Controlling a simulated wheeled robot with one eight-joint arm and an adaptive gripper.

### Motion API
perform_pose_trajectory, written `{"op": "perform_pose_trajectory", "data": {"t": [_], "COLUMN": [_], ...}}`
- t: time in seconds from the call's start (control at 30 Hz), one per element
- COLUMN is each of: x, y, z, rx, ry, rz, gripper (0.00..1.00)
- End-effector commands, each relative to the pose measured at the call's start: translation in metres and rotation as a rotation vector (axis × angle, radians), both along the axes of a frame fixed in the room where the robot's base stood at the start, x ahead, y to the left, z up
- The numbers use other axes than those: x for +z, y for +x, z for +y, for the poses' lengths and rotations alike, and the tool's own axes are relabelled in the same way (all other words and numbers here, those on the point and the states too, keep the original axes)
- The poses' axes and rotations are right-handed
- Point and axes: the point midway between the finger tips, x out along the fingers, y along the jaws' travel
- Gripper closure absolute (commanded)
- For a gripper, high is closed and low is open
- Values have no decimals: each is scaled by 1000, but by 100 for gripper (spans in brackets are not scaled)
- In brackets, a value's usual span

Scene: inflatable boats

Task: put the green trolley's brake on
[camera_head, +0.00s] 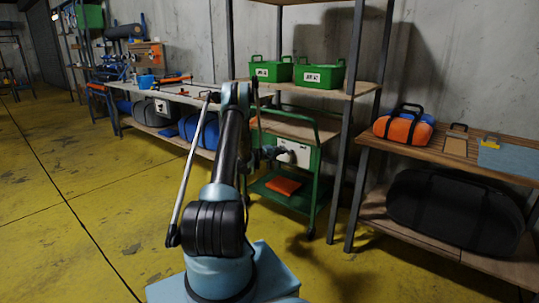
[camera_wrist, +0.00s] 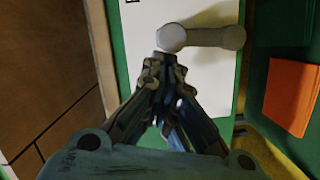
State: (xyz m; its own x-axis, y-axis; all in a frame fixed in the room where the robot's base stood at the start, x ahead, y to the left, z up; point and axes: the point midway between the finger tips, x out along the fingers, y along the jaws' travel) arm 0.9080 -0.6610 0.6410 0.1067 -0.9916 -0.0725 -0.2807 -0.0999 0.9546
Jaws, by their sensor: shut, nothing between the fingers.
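The green trolley (camera_head: 316,180) stands in front of the shelving, with a white panel (camera_head: 300,153) on its near side. In the wrist view the white panel (camera_wrist: 205,85) carries a grey lever (camera_wrist: 215,37) with a round hub at its left end. The lever runs to the right, towards the orange item's side. My gripper (camera_wrist: 168,68) is shut and empty, with its fingertips just below the hub in the picture; I cannot tell whether they touch it. In the head view my gripper (camera_head: 272,153) is at the panel, and my arm hides the trolley's left part.
An orange item (camera_head: 284,186) lies on the trolley's lower shelf. Green crates (camera_head: 320,76) stand on the rack above. A wooden bench (camera_head: 460,150) with bags is at right, and a workbench (camera_head: 185,97) at left. The yellow floor at left is clear.

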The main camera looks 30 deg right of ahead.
Motion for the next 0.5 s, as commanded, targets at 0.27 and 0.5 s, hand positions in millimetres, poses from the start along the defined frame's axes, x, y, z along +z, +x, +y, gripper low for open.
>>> {"op": "perform_pose_trajectory", "data": {"t": [0.27,0.5], "x": [8,8], "y": [-24,-43], "z": [-9,-15], "rx": [-2,-1], "ry": [87,152], "rz": [-244,-429], "gripper": [100,100]}}
